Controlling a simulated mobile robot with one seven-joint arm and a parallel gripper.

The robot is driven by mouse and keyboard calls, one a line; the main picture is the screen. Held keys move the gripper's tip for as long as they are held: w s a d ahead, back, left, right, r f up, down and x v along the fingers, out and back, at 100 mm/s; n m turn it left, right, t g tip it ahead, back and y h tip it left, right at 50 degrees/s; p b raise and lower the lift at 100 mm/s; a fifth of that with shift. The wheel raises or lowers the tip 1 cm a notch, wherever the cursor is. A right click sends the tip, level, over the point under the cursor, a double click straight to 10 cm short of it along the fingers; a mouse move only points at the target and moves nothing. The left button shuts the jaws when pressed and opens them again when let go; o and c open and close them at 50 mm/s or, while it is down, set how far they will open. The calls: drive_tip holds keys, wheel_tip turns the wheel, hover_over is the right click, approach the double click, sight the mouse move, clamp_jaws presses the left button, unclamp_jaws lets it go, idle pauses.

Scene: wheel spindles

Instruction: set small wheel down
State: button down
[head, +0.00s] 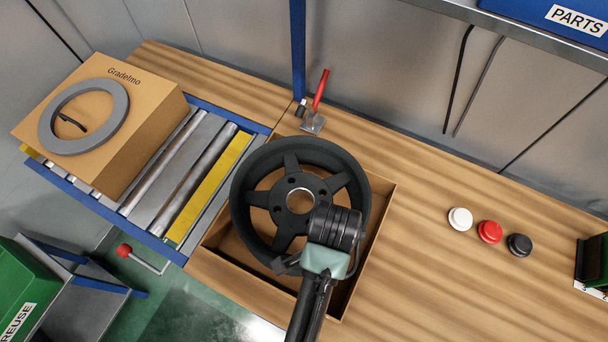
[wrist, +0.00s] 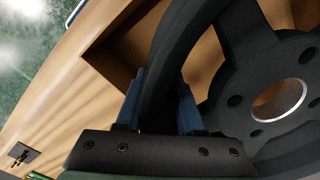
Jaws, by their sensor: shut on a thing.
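The small wheel (head: 256,171) is black, with several spokes and a light metal hub ring. In the head view it is over a shallow square cardboard tray (head: 375,245) in the bench top. My gripper (head: 291,262) is at the wheel's near rim, with my arm coming up from the bottom of the picture. In the wrist view the two blue fingers of my gripper (wrist: 160,105) stand on either side of the wheel's rim (wrist: 172,65), shut on it. The wheel covers most of the tray, and I cannot tell whether it touches the tray floor.
A roller conveyor (head: 180,175) with a cardboard box (head: 150,150) and a grey ring (head: 50,132) lies left. A red-handled clamp (head: 314,115) stands behind the tray. White (head: 460,219), red (head: 489,231) and black (head: 519,244) buttons sit right. The bench between tray and buttons is clear.

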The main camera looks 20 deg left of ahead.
drive_tip(key=shift+a, duration=0.1)
drive_tip(key=shift+w+f, duration=0.1)
drive_tip(key=shift+f, duration=4.85)
drive_tip(key=c, duration=0.5)
unclamp_jaws()
drive_tip(key=shift+s+f, duration=0.1)
drive_tip(key=shift+s, duration=0.15)
